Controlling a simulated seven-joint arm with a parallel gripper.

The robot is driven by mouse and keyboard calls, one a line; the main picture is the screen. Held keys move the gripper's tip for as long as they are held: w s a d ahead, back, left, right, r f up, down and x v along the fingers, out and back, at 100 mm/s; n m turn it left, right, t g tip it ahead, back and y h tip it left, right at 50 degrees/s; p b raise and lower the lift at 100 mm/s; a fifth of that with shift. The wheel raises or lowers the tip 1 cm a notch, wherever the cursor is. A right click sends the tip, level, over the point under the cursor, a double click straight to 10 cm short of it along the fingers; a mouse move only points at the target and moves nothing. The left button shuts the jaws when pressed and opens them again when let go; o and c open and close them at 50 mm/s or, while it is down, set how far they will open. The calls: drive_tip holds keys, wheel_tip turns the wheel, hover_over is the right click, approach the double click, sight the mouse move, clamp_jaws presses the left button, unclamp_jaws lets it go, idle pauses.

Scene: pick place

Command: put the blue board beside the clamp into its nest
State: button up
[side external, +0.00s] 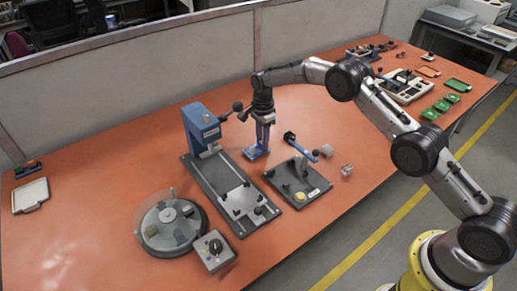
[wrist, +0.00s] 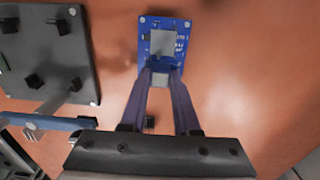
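The blue board (side external: 254,154) lies on or just above the orange table, between the blue press and the clamp fixture. In the wrist view the board (wrist: 145,60) has a grey square part on top and holes at its corners. My gripper (side external: 262,147) points down at the board; in the wrist view its fingertips (wrist: 161,74) are apart at the board's near edge, with a small grey part between them. Whether they grip it is unclear. The clamp (side external: 303,149) has a blue arm and stands on a dark plate (side external: 316,199) with black posts.
The blue press (side external: 201,130) stands on a long dark base (side external: 206,178) bearing a light plate with black blocks. A round turntable (side external: 148,220) and a knob box (side external: 214,250) are in front. Small grey parts (side external: 347,170) lie right of the clamp. Green boards (side external: 441,105) lie far right.

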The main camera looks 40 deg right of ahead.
clamp_jaws()
drive_tip(key=shift+r, duration=3)
drive_tip(key=shift+w, duration=0.1)
drive_tip(key=shift+f, duration=0.25)
drive_tip(key=s, duration=0.3)
drive_tip(key=s+f, duration=0.1)
drive_tip(key=s, duration=0.1)
drive_tip(key=shift+s+d, duration=0.15)
drive_tip(key=shift+d, duration=0.1)
drive_tip(key=s+d+r, duration=0.1)
drive_tip(key=s+r, duration=0.4)
drive_tip(key=s, duration=0.5)
drive_tip(key=shift+f, duration=3.15)
